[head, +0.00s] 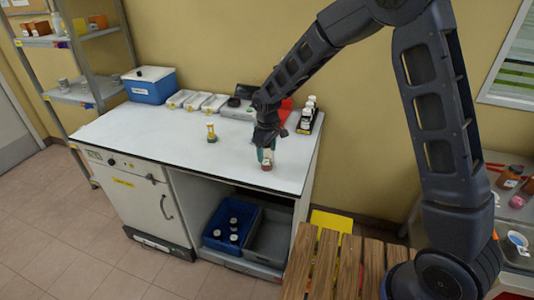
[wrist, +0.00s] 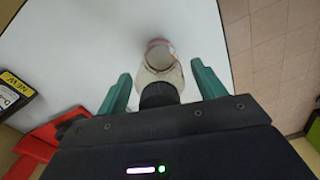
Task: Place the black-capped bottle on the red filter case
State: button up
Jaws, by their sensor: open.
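The black-capped bottle (wrist: 160,72) is clear glass and lies between the two green fingers of my gripper (wrist: 160,90) in the wrist view, its black cap towards the palm. In the head view the bottle (head: 267,163) stands near the front right of the white bench, partly hidden by my gripper (head: 266,152). My gripper is open around it, with gaps between the fingers and the glass. The red filter case (head: 286,108) is at the back right of the bench, partly hidden by my arm; part of the red case (wrist: 38,148) also shows at lower left in the wrist view.
White trays (head: 198,102) and a blue box (head: 149,85) line the back. A small yellow-green flask (head: 211,133) stands mid-bench. The white bench top (head: 150,135) is clear on the left.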

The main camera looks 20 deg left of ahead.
notch_tip(320, 180, up, 11)
jog(key=shift+r, duration=0.1)
dwell(0.3)
jog(key=shift+d, duration=0.1)
jog(key=w+d+r+m+t, duration=0.15)
jog(key=d+r, duration=0.35)
jog(key=d, duration=0.5)
jog(key=w+d+r+m, duration=0.1)
jog(key=d+r+m, duration=0.25)
jog(key=d, duration=0.65)
jog(key=w+d+r+m+t, duration=0.1)
jog(key=d+r+m, duration=0.1)
jog(key=d+r, duration=0.6)
jog(key=s+d+m, duration=0.2)
jog(key=s+d, duration=0.3)
jog(key=d, duration=0.3)
jog(key=s+d+f+m+t, duration=0.1)
jog(key=s+d+m, duration=0.2)
jog(key=d, duration=0.6)
jog(key=s+d+m+t, duration=0.1)
jog(key=s+d+m, duration=0.2)
jog(key=s+d, duration=0.4)
jog(key=shift+s+d+f, duration=0.15)
jog(key=shift+s+d, duration=0.15)
jog(key=shift+d, duration=0.6)
